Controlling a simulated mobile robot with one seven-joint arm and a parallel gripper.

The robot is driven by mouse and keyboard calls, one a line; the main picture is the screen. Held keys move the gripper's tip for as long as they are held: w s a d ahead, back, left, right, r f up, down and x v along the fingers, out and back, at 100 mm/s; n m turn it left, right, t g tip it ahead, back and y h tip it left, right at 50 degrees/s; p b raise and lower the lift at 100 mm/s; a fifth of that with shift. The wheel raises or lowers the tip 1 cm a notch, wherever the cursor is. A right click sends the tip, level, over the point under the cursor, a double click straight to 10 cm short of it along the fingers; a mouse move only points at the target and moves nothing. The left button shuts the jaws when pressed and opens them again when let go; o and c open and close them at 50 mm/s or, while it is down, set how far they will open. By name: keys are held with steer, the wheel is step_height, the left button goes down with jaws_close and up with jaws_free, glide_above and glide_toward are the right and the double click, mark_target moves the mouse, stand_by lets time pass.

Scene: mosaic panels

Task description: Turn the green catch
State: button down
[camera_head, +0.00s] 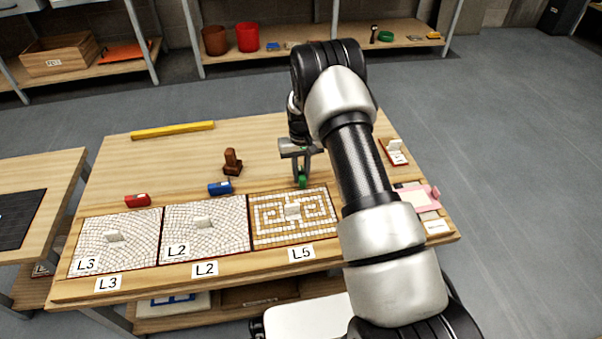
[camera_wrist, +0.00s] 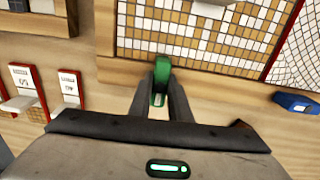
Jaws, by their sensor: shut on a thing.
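The green catch (camera_head: 302,181) sits at the back edge of the L5 mosaic panel (camera_head: 262,239), which has a tan and white spiral pattern. In the wrist view the catch (camera_wrist: 158,84) stands between the two dark fingers, by the panel's edge (camera_wrist: 128,57). My gripper (camera_head: 301,172) points down at the catch and is shut on it. The lower part of the catch is partly hidden by my fingers.
Panels L3 (camera_head: 90,254) and L2 (camera_head: 232,243) lie to the left, with a red catch (camera_head: 138,201) and a blue catch (camera_head: 220,188) behind them. A brown wooden stamp (camera_head: 232,163) stands behind. A yellow bar (camera_head: 172,130) lies at the back.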

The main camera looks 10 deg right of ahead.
mark_target(301, 172)
steer(key=c, duration=1.6)
jaws_free()
steer(key=shift+c, duration=0.2)
step_height(301, 172, up, 17)
steer(key=p, duration=0.4)
steer(key=shift+r, duration=0.2)
